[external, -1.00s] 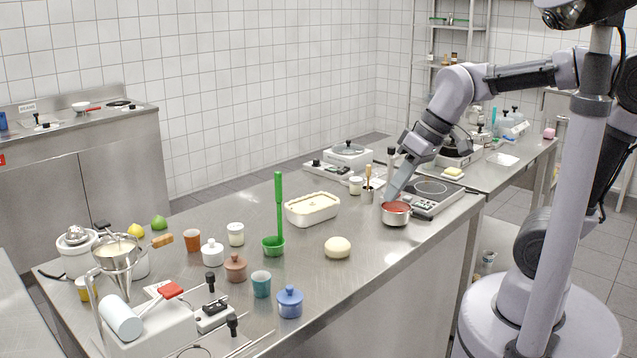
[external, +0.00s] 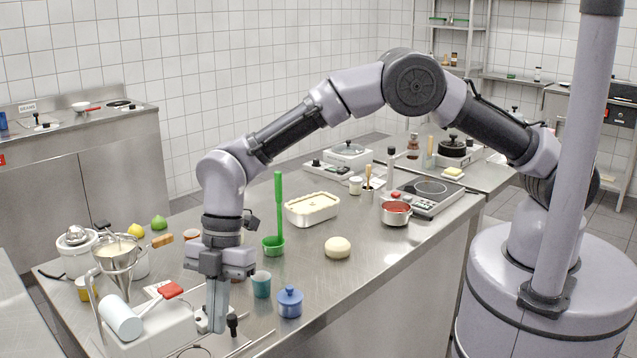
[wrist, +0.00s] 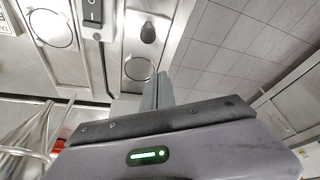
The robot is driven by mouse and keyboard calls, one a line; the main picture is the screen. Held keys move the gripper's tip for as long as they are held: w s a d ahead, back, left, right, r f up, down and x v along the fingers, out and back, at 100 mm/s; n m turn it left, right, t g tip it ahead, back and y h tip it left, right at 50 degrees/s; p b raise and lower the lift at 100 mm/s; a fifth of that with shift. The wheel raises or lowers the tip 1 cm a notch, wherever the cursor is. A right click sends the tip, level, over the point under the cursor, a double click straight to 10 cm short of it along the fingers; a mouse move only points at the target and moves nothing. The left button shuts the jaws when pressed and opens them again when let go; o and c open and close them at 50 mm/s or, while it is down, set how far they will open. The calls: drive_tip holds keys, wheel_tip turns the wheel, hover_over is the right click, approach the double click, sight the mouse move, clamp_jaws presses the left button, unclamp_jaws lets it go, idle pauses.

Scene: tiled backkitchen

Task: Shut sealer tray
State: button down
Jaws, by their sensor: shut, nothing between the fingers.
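The sealer (external: 160,330) is a white boxy machine at the near left end of the steel counter. What looks like its tray (wrist: 118,60), a metal plate with a round opening and a black knob (wrist: 148,33), shows in the wrist view. In the external view a black knob (external: 232,322) and thin metal rods (external: 250,343) extend at the front, partly cut off by the frame edge. My gripper (external: 216,325) points down beside the sealer, shut and empty. Its fingers (wrist: 157,92) sit near the plate's edge in the wrist view; contact cannot be told.
A teal cup (external: 261,285) and blue lidded pot (external: 290,302) stand close right of my gripper. Floor is open beyond the counter edge.

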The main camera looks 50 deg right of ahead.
sight(231, 341)
drive_tip(key=shift+x, duration=1.15)
drive_tip(key=shift+w+d+r+b, duration=0.15)
drive_tip(key=shift+w+d, duration=0.15)
drive_tip(key=shift+d, duration=0.3)
drive_tip(key=shift+w+d+f+b, duration=0.15)
drive_tip(key=shift+w+d, duration=0.15)
drive_tip(key=shift+d, duration=0.3)
drive_tip(key=shift+w+d+r+b, duration=0.15)
drive_tip(key=shift+w+d, duration=0.2)
drive_tip(key=shift+d, duration=0.3)
drive_tip(key=shift+d, duration=0.1)
drive_tip(key=d+b, duration=0.2)
drive_tip(key=d, duration=0.4)
